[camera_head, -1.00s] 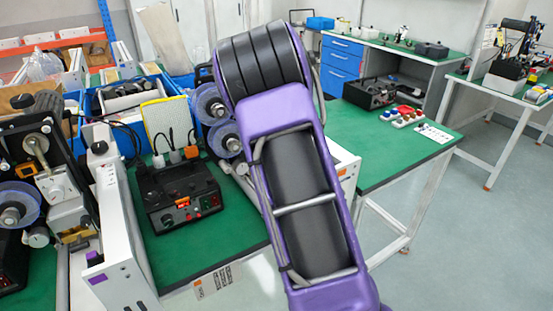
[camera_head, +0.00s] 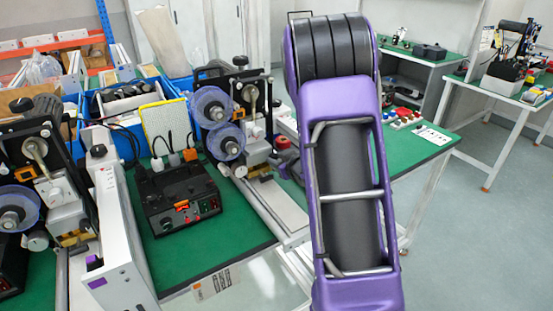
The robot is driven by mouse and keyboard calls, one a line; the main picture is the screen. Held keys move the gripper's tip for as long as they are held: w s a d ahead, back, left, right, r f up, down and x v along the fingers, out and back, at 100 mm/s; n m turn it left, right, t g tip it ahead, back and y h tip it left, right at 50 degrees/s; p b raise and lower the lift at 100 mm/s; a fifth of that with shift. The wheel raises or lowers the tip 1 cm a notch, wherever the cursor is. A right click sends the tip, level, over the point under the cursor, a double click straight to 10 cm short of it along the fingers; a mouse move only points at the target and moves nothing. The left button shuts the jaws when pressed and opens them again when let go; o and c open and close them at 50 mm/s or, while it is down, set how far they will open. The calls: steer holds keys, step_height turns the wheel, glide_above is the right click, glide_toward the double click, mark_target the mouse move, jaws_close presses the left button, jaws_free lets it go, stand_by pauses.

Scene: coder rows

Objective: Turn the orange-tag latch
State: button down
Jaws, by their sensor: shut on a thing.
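I cannot make out the orange-tag latch in the head view; the arm covers the area to the right of the second coder machine (camera_head: 250,95). My gripper is not visible either, so its position relative to the latch and what it holds cannot be seen. My purple arm stands upright across the right of centre.
A black control box (camera_head: 180,197) with orange switches sits on the green bench (camera_head: 185,255) between the machines. Blue bins (camera_head: 130,105) stand behind it. A white rail (camera_head: 268,210) runs beside my arm. Open floor (camera_head: 480,240) lies to the right.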

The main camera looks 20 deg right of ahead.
steer(key=c, duration=0.7)
jaws_free()
steer(key=shift+o, duration=0.2)
